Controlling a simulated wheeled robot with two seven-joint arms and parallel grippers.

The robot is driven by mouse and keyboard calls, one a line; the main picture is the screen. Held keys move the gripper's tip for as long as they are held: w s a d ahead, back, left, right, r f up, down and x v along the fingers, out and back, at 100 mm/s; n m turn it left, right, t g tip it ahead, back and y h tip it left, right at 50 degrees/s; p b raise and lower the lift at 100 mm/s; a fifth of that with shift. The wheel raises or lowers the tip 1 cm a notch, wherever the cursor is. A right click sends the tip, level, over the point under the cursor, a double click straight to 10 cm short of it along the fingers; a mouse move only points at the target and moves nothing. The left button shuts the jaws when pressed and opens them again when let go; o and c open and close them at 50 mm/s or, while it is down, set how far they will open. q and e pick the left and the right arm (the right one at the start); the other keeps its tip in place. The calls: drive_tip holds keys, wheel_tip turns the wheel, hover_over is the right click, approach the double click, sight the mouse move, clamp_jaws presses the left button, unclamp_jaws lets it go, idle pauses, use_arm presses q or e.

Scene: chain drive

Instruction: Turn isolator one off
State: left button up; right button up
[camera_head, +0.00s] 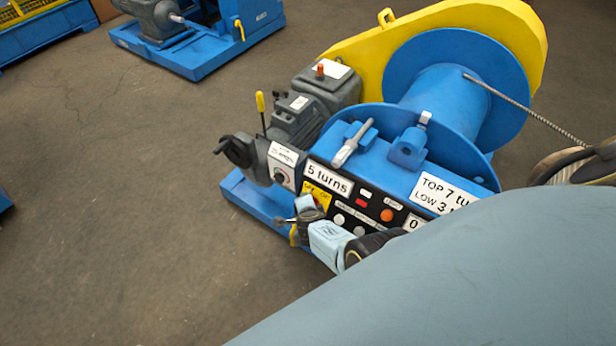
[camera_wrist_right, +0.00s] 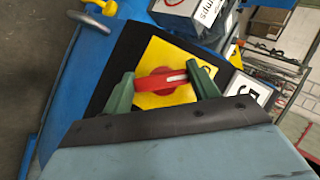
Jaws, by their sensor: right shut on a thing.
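A red rotary handle (camera_wrist_right: 155,84) with a white line on it sits on a yellow plate (camera_wrist_right: 165,58) on the black panel of the blue machine. In the right wrist view the handle lies nearly level, its white line toward the right. My right gripper (camera_wrist_right: 163,86) has its two green fingers at the handle's two ends, shut on it. In the head view my right gripper (camera_head: 305,212) is at the panel's lower left corner, over the yellow plate (camera_head: 316,194), and hides the handle. The isolator's number is not readable. My left gripper is not in view.
The panel beside it carries a "5 turns" label (camera_head: 329,179), an orange button (camera_head: 387,215) and other buttons. A grey control box (camera_head: 283,165) and a yellow-tipped lever (camera_head: 260,102) stand near. A blue drum (camera_head: 455,80) is behind.

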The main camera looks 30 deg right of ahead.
drive_tip(key=shift+a+n+g+p, duration=0.1)
drive_tip(key=shift+n+g+p, duration=0.3)
drive_tip(key=shift+n+p, duration=0.1)
idle(0.6)
drive_tip(key=o, duration=1)
